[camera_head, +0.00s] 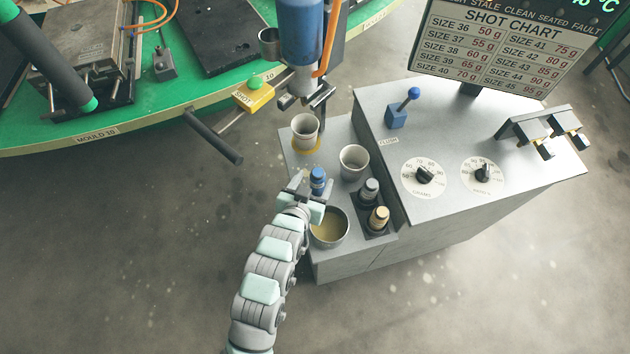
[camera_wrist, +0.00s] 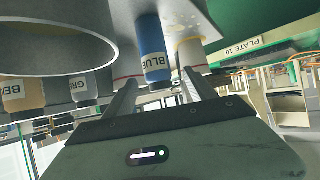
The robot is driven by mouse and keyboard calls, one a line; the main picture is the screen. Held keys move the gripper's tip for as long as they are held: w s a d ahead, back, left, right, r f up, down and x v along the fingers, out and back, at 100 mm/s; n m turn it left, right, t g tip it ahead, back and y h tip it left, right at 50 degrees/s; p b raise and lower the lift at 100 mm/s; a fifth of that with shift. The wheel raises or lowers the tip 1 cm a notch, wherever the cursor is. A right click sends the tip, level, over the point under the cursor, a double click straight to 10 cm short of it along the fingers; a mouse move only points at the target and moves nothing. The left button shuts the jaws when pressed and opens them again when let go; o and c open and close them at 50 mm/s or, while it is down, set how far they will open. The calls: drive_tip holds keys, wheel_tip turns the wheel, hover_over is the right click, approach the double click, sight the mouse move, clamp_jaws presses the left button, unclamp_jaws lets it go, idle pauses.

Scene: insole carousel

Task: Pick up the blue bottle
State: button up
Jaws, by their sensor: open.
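The blue bottle (camera_head: 318,178) stands on the low grey shelf in the head view, beside the pale cups. It also shows in the wrist view (camera_wrist: 153,45), labelled BLUE and upside down in that picture. My gripper (camera_head: 314,188) is open at the bottle, with a finger to each side of it in the head view. In the wrist view, my gripper's fingertips (camera_wrist: 158,78) flank the near end of the bottle, with visible gaps. I cannot tell how deep the bottle sits between them.
A metal bowl (camera_head: 345,239) with yellowish contents stands close to my gripper. A grey-labelled bottle (camera_head: 369,190) and a beige bottle (camera_head: 379,218) stand in a dark holder. One cup (camera_head: 354,163) is nearby; another cup (camera_head: 305,130) stands under the blue dispenser (camera_head: 302,35).

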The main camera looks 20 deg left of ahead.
drive_tip(key=shift+x, duration=1.2)
drive_tip(key=b+x, duration=0.1)
drive_tip(key=x, duration=0.3)
drive_tip(key=shift+w+d+f, duration=0.1)
drive_tip(key=shift+f, duration=0.2)
clamp_jaws()
